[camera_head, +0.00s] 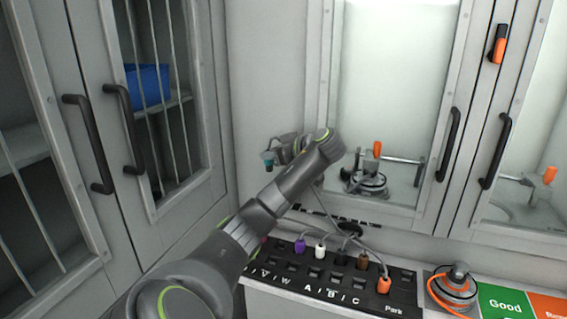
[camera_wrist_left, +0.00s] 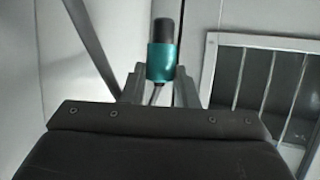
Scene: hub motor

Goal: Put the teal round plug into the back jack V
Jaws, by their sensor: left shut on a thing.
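My left gripper (camera_head: 278,156) is raised above the left end of the jack panel, near the back wall. It is shut on the teal round plug (camera_head: 268,157). In the left wrist view the teal plug (camera_wrist_left: 162,62) stands upright between the fingers (camera_wrist_left: 160,80), with its dark tip outward and a cable behind it. The black jack panel (camera_head: 340,293) lies below, with front labels V, W, A, B, C and Park. My arm covers its left part. The back jack V cannot be made out clearly. My right gripper is not in view.
Purple (camera_head: 300,246), white (camera_head: 320,252), brown (camera_head: 362,262) and orange (camera_head: 384,285) plugs stand in the panel with cables. A hub motor (camera_head: 455,285) sits right of it, by a green "Good" area (camera_head: 505,303). A glazed cabinet stands behind; barred cabinets stand left.

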